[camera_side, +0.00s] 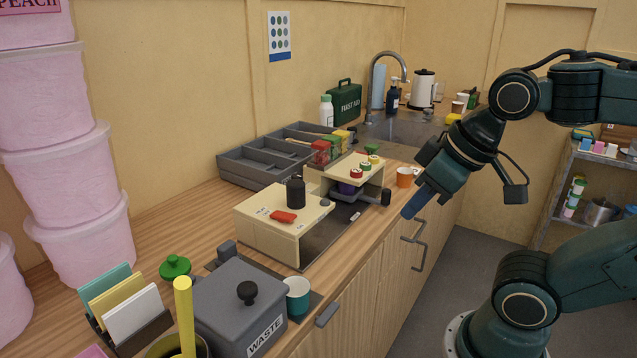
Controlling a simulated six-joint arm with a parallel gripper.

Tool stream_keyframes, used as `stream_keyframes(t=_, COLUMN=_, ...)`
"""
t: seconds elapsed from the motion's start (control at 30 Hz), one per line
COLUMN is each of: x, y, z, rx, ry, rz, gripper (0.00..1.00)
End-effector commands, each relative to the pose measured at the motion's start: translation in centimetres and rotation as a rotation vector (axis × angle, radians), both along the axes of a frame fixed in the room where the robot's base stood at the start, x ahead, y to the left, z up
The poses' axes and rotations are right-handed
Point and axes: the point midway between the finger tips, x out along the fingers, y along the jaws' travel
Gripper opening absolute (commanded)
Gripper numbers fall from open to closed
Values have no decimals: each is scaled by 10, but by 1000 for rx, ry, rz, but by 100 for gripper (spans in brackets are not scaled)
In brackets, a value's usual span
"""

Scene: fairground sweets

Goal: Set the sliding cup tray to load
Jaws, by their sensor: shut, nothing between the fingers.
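A cream machine (268,234) stands on the wooden counter, with a second raised cream part (372,181) behind it. A dark flat track (322,240) runs between them. The sliding cup tray (368,194) appears to be the grey piece at the far end of this track, under the raised part, with a dark knob handle (386,197) toward the counter's front. Something purple (347,188) sits on or behind it, partly hidden. Track markings are too small to read. My gripper (407,213) is shut and empty, in front of the counter, right of the handle and apart from it.
An orange cup (404,177) stands just behind the handle. A grey waste bin (240,300) and teal cup (298,294) stand at the near end. A grey divided organiser (255,165) lies along the wall. The space before the counter is free.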

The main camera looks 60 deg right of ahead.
Motion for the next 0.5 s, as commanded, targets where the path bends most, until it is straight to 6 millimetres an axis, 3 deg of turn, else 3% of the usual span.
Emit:
stream_keyframes(t=0.03, x=0, y=0, z=0, rx=0, ry=0, rz=0, gripper=12)
stream_keyframes(t=0.2, x=4, y=-2, z=3, rx=-3, ry=8, rz=-6, gripper=45)
stream_keyframes(t=0.5, x=34, y=-24, z=17, rx=-25, ry=78, rz=-52, gripper=45)
